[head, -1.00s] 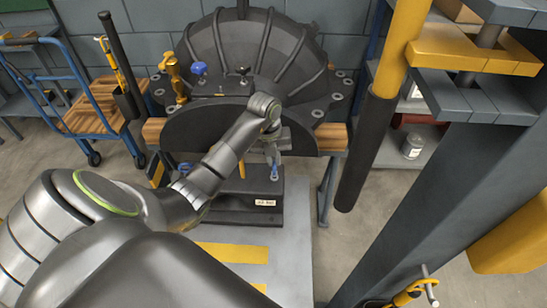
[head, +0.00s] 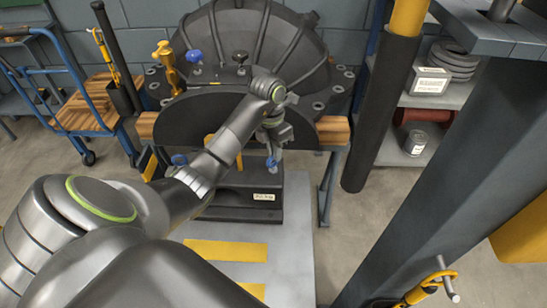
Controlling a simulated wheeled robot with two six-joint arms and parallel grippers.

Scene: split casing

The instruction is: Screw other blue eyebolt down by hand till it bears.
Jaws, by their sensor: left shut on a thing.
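My left arm comes in from the left and reaches over the black block (head: 235,206) in front of the split casing. My left gripper (head: 272,151) points down at the block's right part and is shut on a blue eyebolt (head: 271,163). The eyebolt's upper part is mostly hidden by the gripper, and its seat is too small to judge. Another blue eyebolt (head: 179,160) shows at the block's left side, partly behind my arm. My right gripper is not in view.
The dark ribbed casing (head: 300,45) rests on wooden beams (head: 333,130) behind the block. A blue knob (head: 194,56) and a brass fitting (head: 168,72) stand on its flange. A dark post (head: 377,115) and shelves stand right. A blue trolley (head: 75,110) stands left.

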